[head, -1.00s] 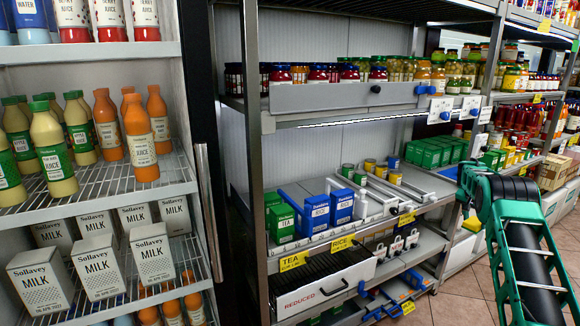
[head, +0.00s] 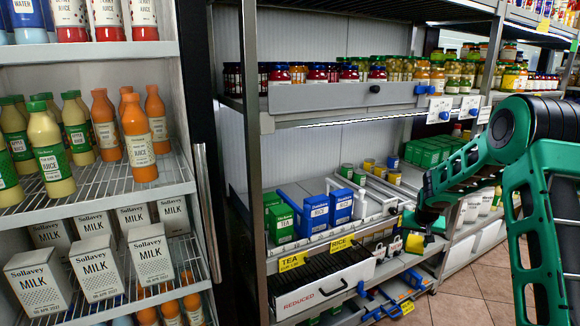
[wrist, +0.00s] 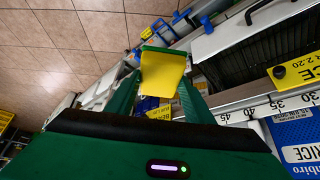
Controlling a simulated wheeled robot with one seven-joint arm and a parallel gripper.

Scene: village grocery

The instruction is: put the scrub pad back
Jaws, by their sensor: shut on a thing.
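The scrub pad (wrist: 163,74), yellow with a green layer along one edge, is between the two green fingers of my gripper (wrist: 160,84) in the wrist view. The gripper is shut on it. In the head view the pad (head: 415,244) is small and hangs under my gripper (head: 418,226), in front of the shelf with the rice and tea. The pad is in the air and apart from the shelf edge as far as I can see. The fingers' inner faces are partly hidden.
Blue rice boxes (head: 315,213) and green tea boxes (head: 281,222) stand on the middle shelf. A grey drawer marked reduced (head: 322,287) sits below them. The fridge with juice and milk cartons (head: 36,279) is at the left. Tiled floor (head: 470,300) is clear at the lower right.

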